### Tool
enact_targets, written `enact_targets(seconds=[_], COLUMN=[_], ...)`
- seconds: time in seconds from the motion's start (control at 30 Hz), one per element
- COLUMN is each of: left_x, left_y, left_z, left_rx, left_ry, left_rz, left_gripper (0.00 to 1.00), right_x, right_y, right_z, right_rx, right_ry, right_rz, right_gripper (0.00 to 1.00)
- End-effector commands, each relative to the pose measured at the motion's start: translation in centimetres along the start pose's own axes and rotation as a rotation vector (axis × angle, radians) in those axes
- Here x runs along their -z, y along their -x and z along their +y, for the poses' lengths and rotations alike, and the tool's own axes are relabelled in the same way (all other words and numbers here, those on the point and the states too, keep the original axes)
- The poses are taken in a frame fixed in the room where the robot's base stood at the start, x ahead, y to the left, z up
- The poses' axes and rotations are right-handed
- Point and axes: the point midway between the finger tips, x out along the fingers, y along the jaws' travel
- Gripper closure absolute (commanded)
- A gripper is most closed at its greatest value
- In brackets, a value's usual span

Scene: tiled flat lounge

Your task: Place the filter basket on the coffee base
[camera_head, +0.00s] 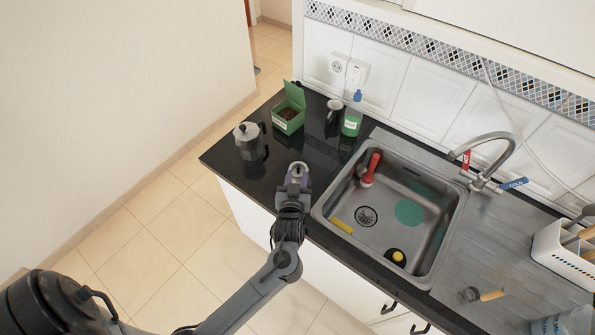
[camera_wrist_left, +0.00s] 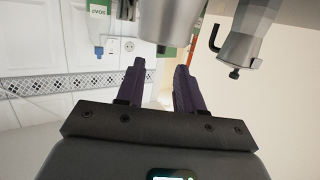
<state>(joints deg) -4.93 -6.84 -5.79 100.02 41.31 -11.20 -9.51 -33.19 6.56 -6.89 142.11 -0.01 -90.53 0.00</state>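My left gripper (camera_head: 297,175) is over the dark counter, in front of the green box. In the left wrist view, which is upside down, its purple fingers (camera_wrist_left: 158,70) stand apart with a clear gap. A silver cylindrical metal piece (camera_wrist_left: 172,20) is just beyond the fingertips, not visibly gripped. I cannot tell whether it is the filter basket or the coffee base. A silver moka-style pot (camera_head: 248,142) with dark handle stands to the gripper's left; it also shows in the left wrist view (camera_wrist_left: 250,40). No other filter basket is clear. My right gripper is out of view.
The counter's front edge is close to my arm.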

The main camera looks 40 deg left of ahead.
Motion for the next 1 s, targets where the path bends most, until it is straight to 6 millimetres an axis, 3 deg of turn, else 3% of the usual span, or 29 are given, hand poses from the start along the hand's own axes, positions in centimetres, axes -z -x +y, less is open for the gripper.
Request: enact_targets(seconds=[0.3,0.5,0.67,0.87,1.0], left_x=[0.0,-0.1,-0.1,-1.4,-3.1], left_y=[5.8,7.9,8.5,9.4,12.2], left_z=[0.0,0.0,0.0,0.9,1.6], left_rx=[0.0,-0.001,-0.015,-0.168,-0.345], left_ry=[0.002,0.0,0.001,-0.005,-0.063], left_rz=[-0.002,-0.001,-0.014,-0.157,-0.358], left_gripper=[0.63,0.63,0.63,0.63,0.63], right_x=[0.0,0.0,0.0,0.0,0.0], right_y=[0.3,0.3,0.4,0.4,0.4], right_z=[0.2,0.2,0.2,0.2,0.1], right_rx=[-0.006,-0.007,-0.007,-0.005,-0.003], right_ry=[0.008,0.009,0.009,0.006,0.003], right_rz=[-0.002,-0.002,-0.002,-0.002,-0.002], right_gripper=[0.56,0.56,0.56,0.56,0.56])
